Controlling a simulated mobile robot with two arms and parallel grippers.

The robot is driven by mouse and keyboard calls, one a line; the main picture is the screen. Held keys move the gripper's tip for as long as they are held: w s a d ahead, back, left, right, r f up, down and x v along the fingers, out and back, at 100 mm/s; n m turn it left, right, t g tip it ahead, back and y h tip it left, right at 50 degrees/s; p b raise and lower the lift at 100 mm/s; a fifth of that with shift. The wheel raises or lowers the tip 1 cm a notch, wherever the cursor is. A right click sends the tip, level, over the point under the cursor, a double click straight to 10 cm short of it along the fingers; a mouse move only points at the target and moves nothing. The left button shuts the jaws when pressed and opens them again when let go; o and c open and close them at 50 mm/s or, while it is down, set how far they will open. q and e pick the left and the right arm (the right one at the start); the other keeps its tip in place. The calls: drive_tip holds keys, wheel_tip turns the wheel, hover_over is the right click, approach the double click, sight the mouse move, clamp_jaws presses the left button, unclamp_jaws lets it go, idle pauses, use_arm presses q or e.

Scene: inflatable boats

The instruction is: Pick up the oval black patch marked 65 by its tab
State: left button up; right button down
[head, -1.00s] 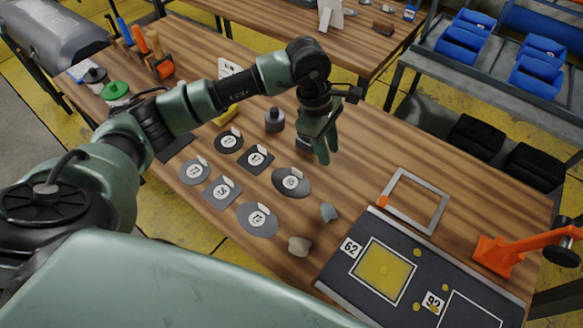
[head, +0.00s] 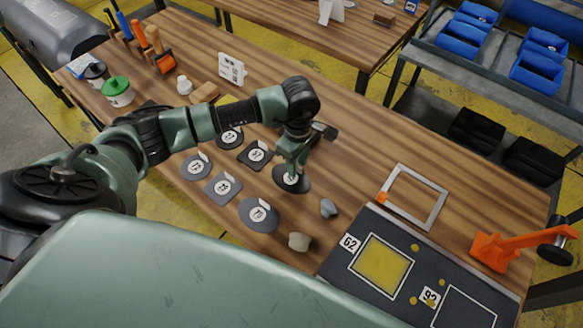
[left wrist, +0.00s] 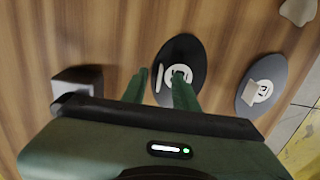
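The oval black patch (head: 303,185) lies flat on the wooden table, partly covered by my left gripper in the head view. Its white label is too small and covered to read. In the left wrist view, the same patch (left wrist: 188,48) lies under the fingers, with its pale tab (left wrist: 159,78) upright between them. My left gripper (head: 290,175) is low over the patch. In the left wrist view the gripper (left wrist: 162,74) is open, one finger beside the patch edge and one over its label. Contact with the tab cannot be told. My right gripper is in neither view.
A black square patch (head: 257,154), a grey oval patch (head: 258,216) and several other patches lie nearby. A grey piece (head: 328,208) and a beige lump (head: 299,242) lie in front. A metal frame (head: 437,210) and dark mat (head: 335,266) are to the right.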

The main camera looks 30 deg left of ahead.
use_arm(q)
clamp_jaws()
